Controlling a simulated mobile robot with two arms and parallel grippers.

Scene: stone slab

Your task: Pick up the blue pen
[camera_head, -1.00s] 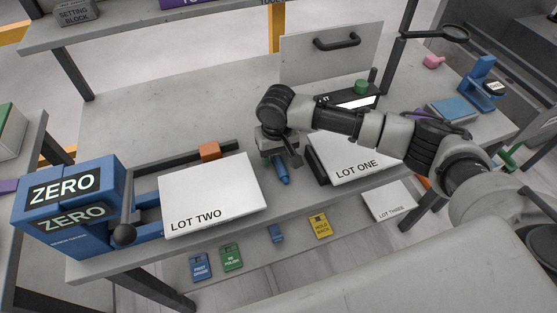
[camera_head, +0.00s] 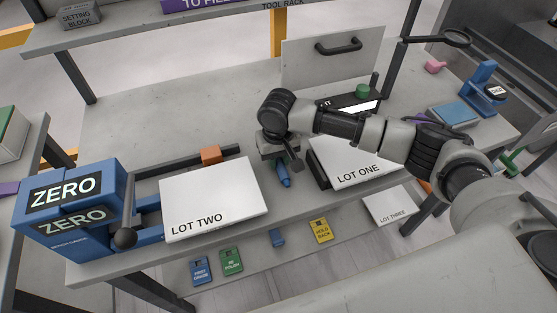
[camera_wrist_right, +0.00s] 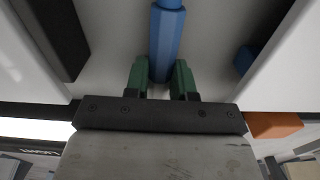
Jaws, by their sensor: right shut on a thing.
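The blue pen (camera_head: 284,180) is on the grey slab between the LOT TWO board and the LOT ONE board in the head view. My right gripper (camera_head: 279,163) is over its far end, pointing down. In the right wrist view the pen (camera_wrist_right: 166,42) runs between the green fingertips of my right gripper (camera_wrist_right: 161,80), which are shut on it. Whether the pen is lifted off the slab cannot be told. My left gripper is in neither view.
The white LOT TWO board (camera_head: 212,195) lies left of the pen, and the LOT ONE board (camera_head: 352,165) lies right. An orange block (camera_head: 211,154) sits behind LOT TWO. The blue ZERO device (camera_head: 68,205) stands at left. Several coloured tags lie below the front edge.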

